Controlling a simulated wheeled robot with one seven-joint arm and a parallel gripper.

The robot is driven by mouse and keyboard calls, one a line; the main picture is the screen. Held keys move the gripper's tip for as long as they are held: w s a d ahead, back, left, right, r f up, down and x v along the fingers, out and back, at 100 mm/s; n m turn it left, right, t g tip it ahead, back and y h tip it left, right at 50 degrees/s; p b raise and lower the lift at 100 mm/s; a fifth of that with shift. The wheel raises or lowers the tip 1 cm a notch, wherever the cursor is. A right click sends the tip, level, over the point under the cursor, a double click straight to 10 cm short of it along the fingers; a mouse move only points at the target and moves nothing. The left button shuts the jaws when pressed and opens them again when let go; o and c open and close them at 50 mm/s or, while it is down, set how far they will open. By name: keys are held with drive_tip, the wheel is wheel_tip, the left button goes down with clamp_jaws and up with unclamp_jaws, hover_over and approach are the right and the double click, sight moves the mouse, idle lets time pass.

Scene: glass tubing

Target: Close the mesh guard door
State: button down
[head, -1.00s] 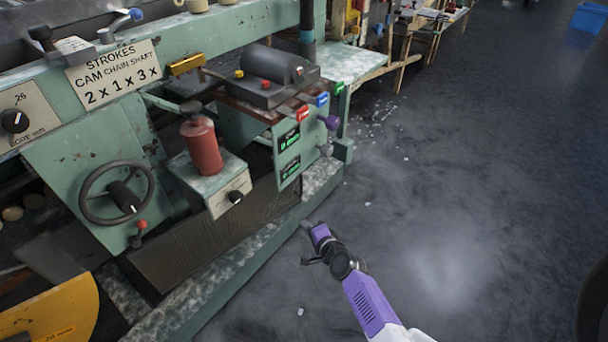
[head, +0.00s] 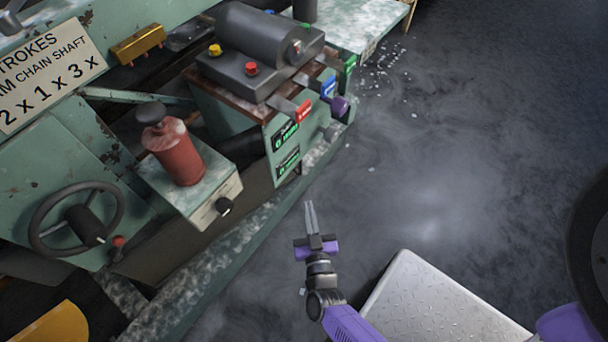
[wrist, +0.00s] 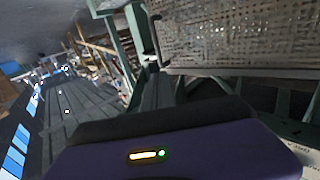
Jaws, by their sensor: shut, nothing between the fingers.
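A grey mesh panel in a pale frame, which looks like the mesh guard door (wrist: 235,42), fills the upper right of the wrist view. Its hinge and latch are not clear there, and I cannot tell how far it stands open. I cannot make it out for sure in the head view. My gripper (head: 310,206) is over the dark floor in front of the green machine, its two thin grey fingers together and empty, pointing away from me. It is apart from the machine in the head view. In the wrist view its purple housing covers the bottom and the fingertips are not seen.
The green machine (head: 190,305) runs along the left, with a handwheel (head: 77,218), a red canister (head: 175,155) and coloured levers (head: 303,112) sticking out. A grey metal plate (head: 440,305) is at the lower right. The floor (head: 460,150) to the right is open.

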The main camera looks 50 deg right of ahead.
drive_tip(key=b+x, duration=0.3)
drive_tip(key=x, duration=1)
drive_tip(key=shift+w+d, duration=0.2)
drive_tip(key=shift+w, duration=0.05)
drive_tip(key=shift+f, duration=0.1)
